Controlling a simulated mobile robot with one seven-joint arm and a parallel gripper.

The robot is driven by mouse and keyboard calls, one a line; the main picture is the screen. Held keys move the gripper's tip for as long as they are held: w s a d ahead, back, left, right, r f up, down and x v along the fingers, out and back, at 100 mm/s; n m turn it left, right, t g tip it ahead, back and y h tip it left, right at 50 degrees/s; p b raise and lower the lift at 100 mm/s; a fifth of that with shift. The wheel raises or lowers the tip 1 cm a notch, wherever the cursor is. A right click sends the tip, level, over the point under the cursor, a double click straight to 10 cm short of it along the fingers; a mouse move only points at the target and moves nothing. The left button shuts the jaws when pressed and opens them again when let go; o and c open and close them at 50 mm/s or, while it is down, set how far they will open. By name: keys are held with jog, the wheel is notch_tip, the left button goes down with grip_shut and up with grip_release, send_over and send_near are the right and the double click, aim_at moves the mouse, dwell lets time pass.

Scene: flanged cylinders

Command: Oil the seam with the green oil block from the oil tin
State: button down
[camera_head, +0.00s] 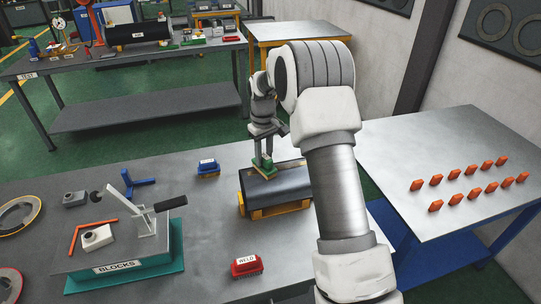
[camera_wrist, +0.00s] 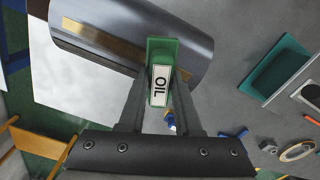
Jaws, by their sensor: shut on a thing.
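My gripper (camera_head: 264,158) is shut on the green oil block (camera_head: 264,171), which carries a white OIL label and also shows between the fingers in the wrist view (camera_wrist: 161,90). The block is at the top of a dark grey cylinder (camera_head: 285,184) lying in a yellow cradle (camera_head: 281,209). I cannot tell whether block and cylinder touch. In the wrist view the cylinder (camera_wrist: 185,30) has a tan strip (camera_wrist: 89,38) along its surface, to the left of the block; I cannot tell whether this is the seam. I cannot make out the oil tin.
A blue labelled block (camera_head: 208,167) stands left of the cylinder and a red WELD block (camera_head: 247,265) in front. A BLOCKS stand with a lever (camera_head: 120,268) is at the left. Several orange pieces (camera_head: 471,170) lie on the right table. My arm hides part of the bench.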

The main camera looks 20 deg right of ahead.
jog(key=shift+a, duration=1.75)
jog(key=shift+r, duration=0.1)
notch_tip(320, 180, up, 6)
jog(key=p, duration=0.3)
jog(key=shift+p, duration=0.4)
notch_tip(320, 180, up, 3)
jog(key=shift+p, duration=1)
jog(key=shift+f+b, duration=2.2)
jog(key=shift+f, duration=1.25)
